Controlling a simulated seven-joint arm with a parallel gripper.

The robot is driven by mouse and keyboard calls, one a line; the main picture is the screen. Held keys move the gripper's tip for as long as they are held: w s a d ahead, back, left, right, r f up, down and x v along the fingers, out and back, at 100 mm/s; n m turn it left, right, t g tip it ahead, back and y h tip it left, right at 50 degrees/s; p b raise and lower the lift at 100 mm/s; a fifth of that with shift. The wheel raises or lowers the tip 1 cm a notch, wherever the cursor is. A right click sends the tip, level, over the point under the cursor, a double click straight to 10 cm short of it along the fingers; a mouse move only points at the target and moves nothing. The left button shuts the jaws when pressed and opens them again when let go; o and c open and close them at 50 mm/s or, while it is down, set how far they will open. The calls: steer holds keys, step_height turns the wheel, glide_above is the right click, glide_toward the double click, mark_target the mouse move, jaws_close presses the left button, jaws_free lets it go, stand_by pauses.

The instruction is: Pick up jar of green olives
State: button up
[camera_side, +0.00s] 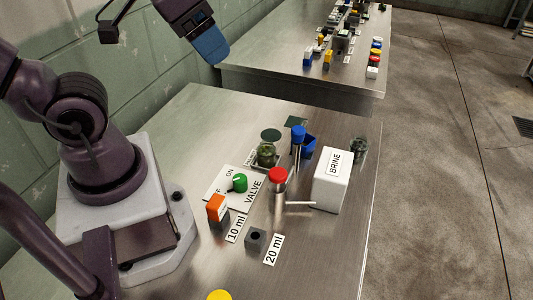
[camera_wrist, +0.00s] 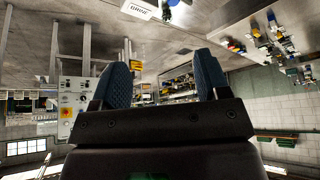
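A glass jar with green contents (camera_side: 266,155) stands on the steel table in the side view, just behind the valve plate. A second greenish glass jar (camera_side: 360,149) stands at the table's right edge, partly hidden by the white BRINE box. I cannot tell for sure which one holds the olives. My gripper (camera_side: 211,47) is high above the table's back left, well apart from both jars. In the wrist view, the two blue fingers of my gripper (camera_wrist: 162,80) are spread with nothing between them; neither jar can be made out there.
The BRINE box (camera_side: 328,188), a red-capped part (camera_side: 278,177), a blue-topped part (camera_side: 298,140) and the green VALVE knob (camera_side: 239,182) crowd around the jars. An orange-topped block (camera_side: 216,208) stands nearer my base. A second table (camera_side: 290,85) lies behind.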

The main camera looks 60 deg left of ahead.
steer(key=shift+o, duration=0.7)
steer(key=m+g, duration=0.6)
steer(key=m, duration=1.1)
glide_above(266, 143)
step_height(266, 143, down, 21)
step_height(266, 143, down, 13)
steer(key=shift+r, duration=0.2)
steer(key=c, duration=1.1)
steer(key=shift+o, duration=0.2)
steer(key=shift+r, duration=0.15)
